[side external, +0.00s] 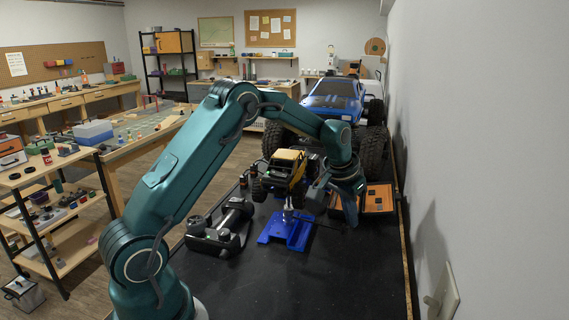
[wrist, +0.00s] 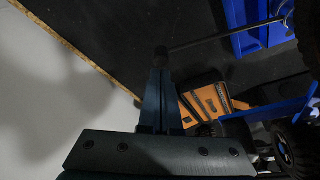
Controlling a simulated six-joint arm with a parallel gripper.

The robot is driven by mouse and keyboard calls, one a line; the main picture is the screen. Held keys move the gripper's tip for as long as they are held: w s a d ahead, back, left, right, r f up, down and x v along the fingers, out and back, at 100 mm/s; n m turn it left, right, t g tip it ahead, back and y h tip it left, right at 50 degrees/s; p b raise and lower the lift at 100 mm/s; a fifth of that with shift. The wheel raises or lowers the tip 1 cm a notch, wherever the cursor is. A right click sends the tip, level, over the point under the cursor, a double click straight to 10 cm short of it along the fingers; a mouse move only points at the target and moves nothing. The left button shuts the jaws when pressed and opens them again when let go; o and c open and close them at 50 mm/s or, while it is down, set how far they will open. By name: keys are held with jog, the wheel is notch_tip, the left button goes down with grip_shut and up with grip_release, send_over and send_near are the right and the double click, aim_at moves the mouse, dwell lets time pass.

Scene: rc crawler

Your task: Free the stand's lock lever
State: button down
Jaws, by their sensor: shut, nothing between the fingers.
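The blue stand (side external: 288,229) sits on the black bench top and holds a small yellow and black crawler (side external: 285,172) above it. Parts of the blue stand (wrist: 245,42) show at the upper right in the wrist view. A thin dark rod, which looks like the lock lever (wrist: 215,37), reaches out from the stand to a dark knob near my fingertips. My gripper (side external: 350,218) points down to the right of the stand. In the wrist view, my gripper (wrist: 160,70) is shut and empty, its tips beside or over the knob; I cannot tell if they touch.
An orange and black tool tray (side external: 378,198) lies behind my gripper, and it also shows in the wrist view (wrist: 215,98). A dark controller (side external: 215,232) lies left of the stand. A large blue truck (side external: 333,98) stands at the back. A wall (side external: 450,150) runs close on the right.

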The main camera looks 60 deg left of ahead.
jog(key=shift+s+d, duration=0.1)
jog(key=shift+s+d+m, duration=0.2)
jog(key=shift+s+m, duration=0.1)
jog(key=shift+m, duration=0.1)
jog(key=shift+s+d+m+h, duration=0.3)
jog(key=shift+s+d+m, duration=0.1)
jog(key=shift+s+m, duration=0.15)
jog(key=shift+s+d+m+h, duration=0.25)
jog(key=shift+s+d+m, duration=0.1)
jog(key=shift+s+m, duration=0.35)
jog(key=shift+s+d+m+h, duration=0.3)
jog(key=shift+s+m, duration=0.25)
jog(key=shift+s, duration=0.25)
jog(key=shift+s+d+m+g+h, duration=0.2)
jog(key=shift+s+m, duration=0.3)
jog(key=shift+m, duration=0.3)
jog(key=shift+s+d+m+g+h, duration=0.15)
jog(key=shift+s+m, duration=0.35)
jog(key=shift+m, duration=0.3)
jog(key=shift+r, duration=0.1)
